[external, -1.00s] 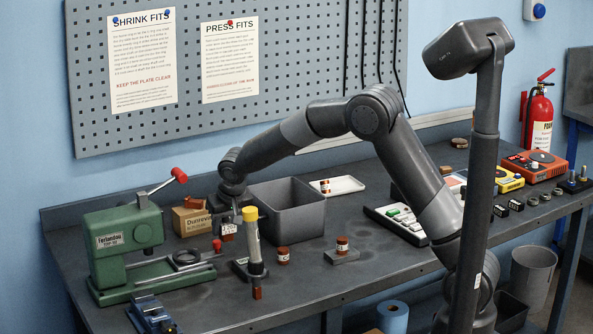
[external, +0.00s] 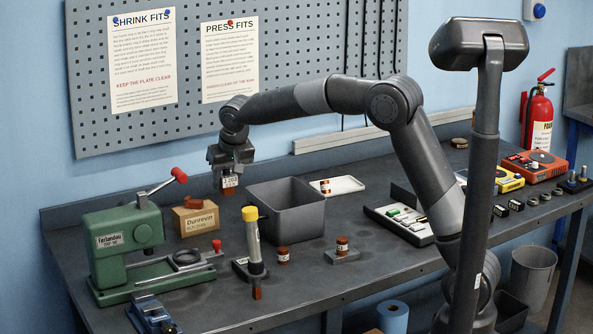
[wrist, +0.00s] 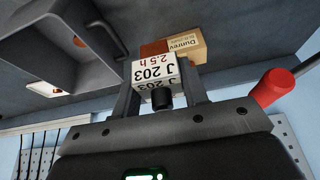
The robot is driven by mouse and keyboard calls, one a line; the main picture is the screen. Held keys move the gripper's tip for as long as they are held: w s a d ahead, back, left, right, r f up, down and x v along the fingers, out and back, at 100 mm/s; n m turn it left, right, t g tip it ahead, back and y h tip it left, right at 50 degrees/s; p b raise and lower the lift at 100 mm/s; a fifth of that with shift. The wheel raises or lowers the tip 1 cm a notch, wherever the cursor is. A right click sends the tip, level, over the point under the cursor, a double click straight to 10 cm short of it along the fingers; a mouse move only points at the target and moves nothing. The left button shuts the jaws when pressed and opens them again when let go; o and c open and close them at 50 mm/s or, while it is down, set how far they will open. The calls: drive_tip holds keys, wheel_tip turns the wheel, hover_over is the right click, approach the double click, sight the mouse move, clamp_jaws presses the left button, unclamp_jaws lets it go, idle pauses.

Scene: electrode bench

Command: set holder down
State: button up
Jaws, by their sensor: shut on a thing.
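The holder (external: 230,182) is a small block with a white label, dark red-brown at its edge. In the wrist view the holder (wrist: 154,72) shows upside-down text reading "J 203" and "2.5 h" between the two fingers. My gripper (external: 229,172) is shut on it and holds it in the air above the bench's left half. In the external view it hangs above and behind the cardboard box and left of the grey bin. The holder's far side is hidden in both views.
The grey open bin (external: 291,226) stands right of the cardboard box (external: 190,222). The green press (external: 128,235) with its red-knobbed lever (external: 179,175) is at left. A yellow-capped tube (external: 252,237) stands in front. Several small red-brown pieces are nearby. The front bench is partly clear.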

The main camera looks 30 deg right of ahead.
drive_tip(key=w+d+m+h, duration=0.1)
drive_tip(key=w+d, duration=0.3)
drive_tip(key=d, duration=1.3)
drive_tip(key=w+d+m, duration=0.1)
drive_tip(key=w+d, duration=0.3)
drive_tip(key=d, duration=1.2)
drive_tip(key=s+d+m, duration=0.1)
drive_tip(key=s+d, duration=0.3)
drive_tip(key=d, duration=1.2)
drive_tip(key=s+d+m, duration=0.1)
drive_tip(key=s+d, duration=0.2)
drive_tip(key=d, duration=1.3)
drive_tip(key=shift+h, duration=0.4)
drive_tip(key=w+a+f, duration=0.2)
drive_tip(key=f, duration=0.2)
drive_tip(key=w+a+f, duration=0.5)
drive_tip(key=w+f, duration=0.1)
drive_tip(key=f, duration=0.1)
drive_tip(key=shift+w+a+f, duration=0.1)
drive_tip(key=shift+a+f, duration=0.1)
drive_tip(key=shift+f, duration=0.1)
drive_tip(key=shift+w+a+f, duration=0.25)
drive_tip(key=shift+w+a, duration=0.05)
drive_tip(key=shift+w, duration=0.1)
drive_tip(key=shift+f, duration=2)
